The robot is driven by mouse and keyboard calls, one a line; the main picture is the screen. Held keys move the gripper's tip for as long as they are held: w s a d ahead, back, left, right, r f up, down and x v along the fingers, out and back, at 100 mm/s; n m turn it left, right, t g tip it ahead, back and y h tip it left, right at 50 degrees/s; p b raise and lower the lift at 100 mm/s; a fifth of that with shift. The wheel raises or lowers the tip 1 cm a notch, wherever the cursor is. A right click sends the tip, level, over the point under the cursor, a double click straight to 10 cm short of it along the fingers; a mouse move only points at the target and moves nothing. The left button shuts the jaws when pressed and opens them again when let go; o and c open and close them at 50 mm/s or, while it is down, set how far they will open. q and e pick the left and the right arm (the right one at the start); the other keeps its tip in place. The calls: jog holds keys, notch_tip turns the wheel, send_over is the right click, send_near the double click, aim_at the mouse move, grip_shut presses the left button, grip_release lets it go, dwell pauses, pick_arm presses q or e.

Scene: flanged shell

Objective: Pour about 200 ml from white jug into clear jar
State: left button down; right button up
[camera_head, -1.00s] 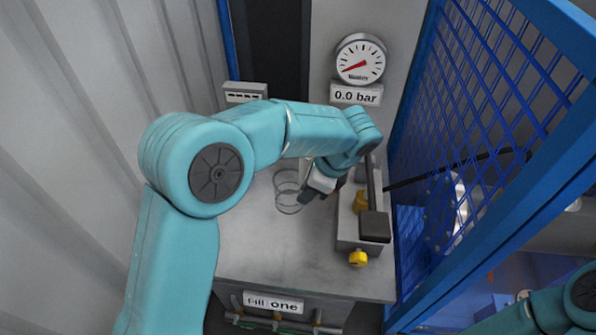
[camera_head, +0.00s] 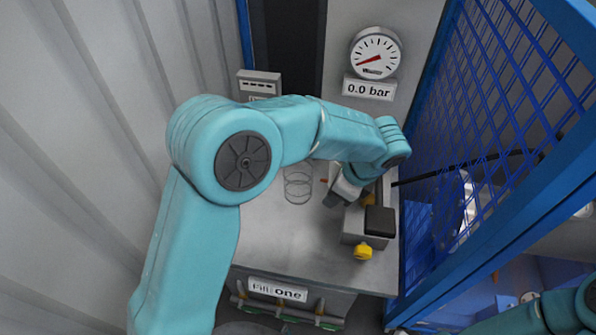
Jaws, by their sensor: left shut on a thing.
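The clear jar (camera_head: 298,187) stands upright on the grey worktop, left of my left gripper. Its wall is see-through, and I cannot tell any liquid level in it. My left gripper (camera_head: 338,199) is right of the jar and apart from it, beside a grey fitting. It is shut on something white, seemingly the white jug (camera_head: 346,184). Only a small pale part shows; my wrist hides the rest, so its tilt is unclear. My right gripper is out of view; only part of my right arm shows at lower right.
The grey fitting with a black block (camera_head: 380,222) and yellow knob (camera_head: 363,252) stands close right of my left gripper. A blue mesh guard (camera_head: 470,110) borders the right side. A gauge (camera_head: 376,53) reads near 0.0 bar. The worktop's front left (camera_head: 275,245) is clear.

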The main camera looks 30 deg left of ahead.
pick_arm(q)
jog(key=a+f+h+b, duration=0.4)
jog(key=h+b, duration=0.2)
jog(key=h, duration=0.3)
jog(key=shift+a+f, duration=0.3)
jog(key=shift+f, duration=0.05)
jog(key=shift+w+h+b, duration=0.2)
jog(key=shift+h+b, duration=0.1)
jog(key=shift+h, duration=0.1)
jog(key=shift+s, duration=0.1)
jog(key=shift+f+h, duration=0.15)
jog(key=shift+h, duration=0.15)
